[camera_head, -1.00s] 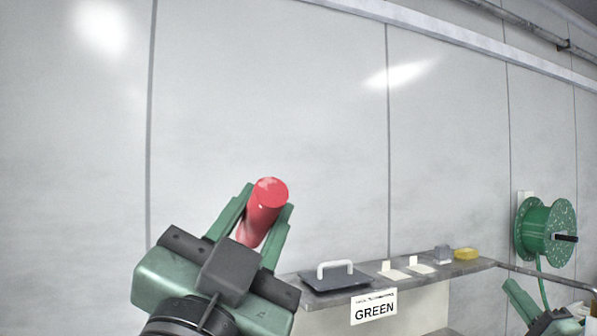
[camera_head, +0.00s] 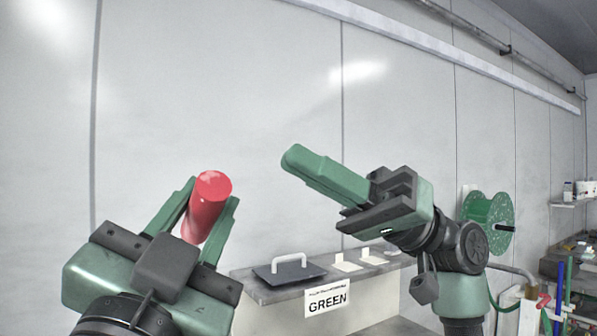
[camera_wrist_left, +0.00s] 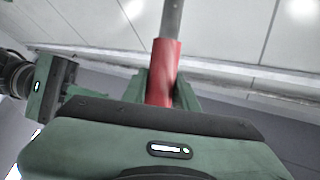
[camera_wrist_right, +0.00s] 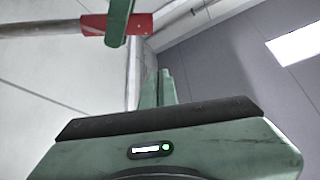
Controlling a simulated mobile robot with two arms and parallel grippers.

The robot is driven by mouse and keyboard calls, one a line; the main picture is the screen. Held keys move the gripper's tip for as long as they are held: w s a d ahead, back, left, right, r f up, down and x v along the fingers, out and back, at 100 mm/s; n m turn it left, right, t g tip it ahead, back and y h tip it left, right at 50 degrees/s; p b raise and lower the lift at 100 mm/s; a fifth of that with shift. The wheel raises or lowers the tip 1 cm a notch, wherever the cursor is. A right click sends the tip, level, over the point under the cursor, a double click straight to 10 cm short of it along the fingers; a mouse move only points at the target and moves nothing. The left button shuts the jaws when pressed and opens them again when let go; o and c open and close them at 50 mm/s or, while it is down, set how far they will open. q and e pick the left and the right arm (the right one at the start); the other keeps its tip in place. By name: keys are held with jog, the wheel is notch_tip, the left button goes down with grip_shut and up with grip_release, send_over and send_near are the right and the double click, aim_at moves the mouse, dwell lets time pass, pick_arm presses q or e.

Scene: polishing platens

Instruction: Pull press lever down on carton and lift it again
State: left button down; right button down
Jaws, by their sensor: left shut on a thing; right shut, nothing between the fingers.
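A red cylindrical grip (camera_head: 207,205), apparently the press lever's handle, is held in my left gripper (camera_head: 211,190), its end facing the head camera. In the left wrist view the red grip (camera_wrist_left: 163,72) sits between the fingers, and a grey rod (camera_wrist_left: 172,18) runs on from it. In the right wrist view the grip (camera_wrist_right: 95,25) and rod (camera_wrist_right: 40,28) lie sideways, across one green finger of the left gripper. My right gripper (camera_head: 293,158) is shut and empty, right of the grip and apart from it. No press body or carton is visible.
A grey ledge (camera_head: 255,292) with a GREEN sign (camera_head: 327,299) runs below, carrying a dark plate with white handle (camera_head: 290,272) and small cards (camera_head: 345,264). A green reel (camera_head: 487,222) is on the wall at right. Shelves with bottles (camera_head: 572,192) stand far right.

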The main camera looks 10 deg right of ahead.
jog(key=s+a, duration=0.2)
jog(key=a, duration=0.5)
jog(key=shift+s, duration=0.1)
